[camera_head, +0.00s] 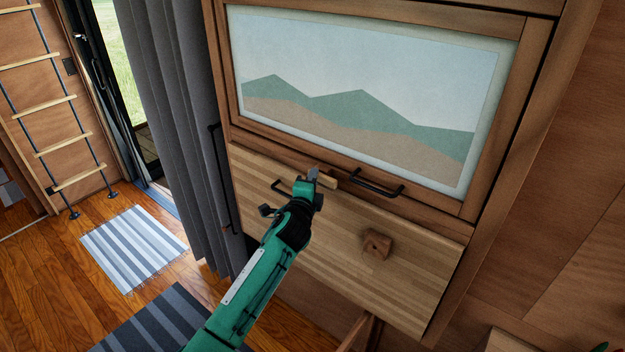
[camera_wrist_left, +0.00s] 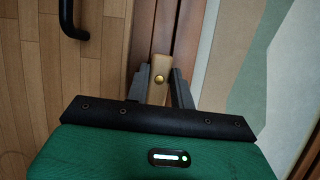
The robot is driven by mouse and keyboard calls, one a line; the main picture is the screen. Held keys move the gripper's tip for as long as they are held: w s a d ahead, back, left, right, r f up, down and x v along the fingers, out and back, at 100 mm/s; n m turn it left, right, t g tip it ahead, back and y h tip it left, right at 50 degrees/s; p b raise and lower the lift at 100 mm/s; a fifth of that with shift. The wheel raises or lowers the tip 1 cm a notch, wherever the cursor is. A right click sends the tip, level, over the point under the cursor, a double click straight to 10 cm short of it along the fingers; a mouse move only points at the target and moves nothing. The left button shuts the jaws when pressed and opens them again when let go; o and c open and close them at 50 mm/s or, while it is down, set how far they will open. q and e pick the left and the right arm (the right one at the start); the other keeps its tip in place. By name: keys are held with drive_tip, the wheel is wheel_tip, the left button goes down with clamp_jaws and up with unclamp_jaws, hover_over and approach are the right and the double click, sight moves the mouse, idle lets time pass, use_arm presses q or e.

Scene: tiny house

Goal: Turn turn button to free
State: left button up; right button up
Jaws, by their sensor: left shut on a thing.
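The turn button (camera_head: 328,181) is a small light-wood piece on the dark frame rail, between the upper picture panel and the lower light-wood panel. In the left wrist view the turn button (camera_wrist_left: 160,66) shows a brass screw and appears to lie roughly along the rail. My left gripper (camera_head: 314,177) is at the button. In the left wrist view its two dark fingers (camera_wrist_left: 160,92) stand on either side of the button's near end, shut on it. Part of that end is hidden by the gripper body. My right gripper is not in view.
The picture panel (camera_head: 350,105) has a black handle (camera_head: 376,184) right of the button. A grey curtain (camera_head: 180,110) hangs at left. Striped rugs lie on the floor.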

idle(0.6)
use_arm(q)
drive_tip(key=o, duration=1)
drive_tip(key=shift+s, duration=0.1)
drive_tip(key=b+v, duration=0.5)
drive_tip(key=v, duration=0.8)
drive_tip(key=shift+s+a+r, duration=0.15)
drive_tip(key=shift+s+a, duration=0.05)
drive_tip(key=shift+s, duration=0.05)
